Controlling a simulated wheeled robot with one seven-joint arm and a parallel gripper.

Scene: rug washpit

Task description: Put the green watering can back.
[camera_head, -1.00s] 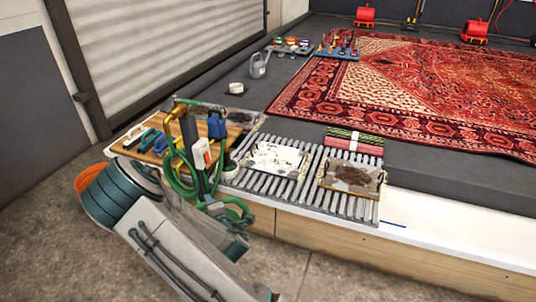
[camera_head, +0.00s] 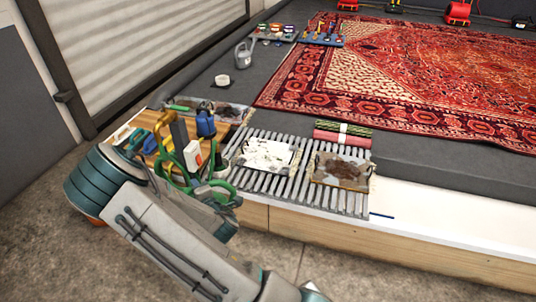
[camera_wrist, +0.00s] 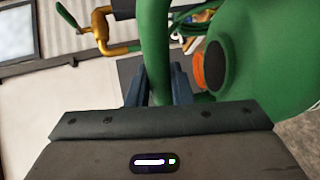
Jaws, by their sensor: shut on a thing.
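The green watering can (camera_wrist: 268,70) fills the right of the wrist view, with a dark round opening on its body. Its green handle (camera_wrist: 157,45) runs between the fingers of my gripper (camera_wrist: 157,82), which is shut on it. A grey watering can (camera_head: 243,54) stands apart on the dark platform farther back.
Rolled rugs (camera_head: 343,132) lie near a large red rug (camera_head: 400,75).

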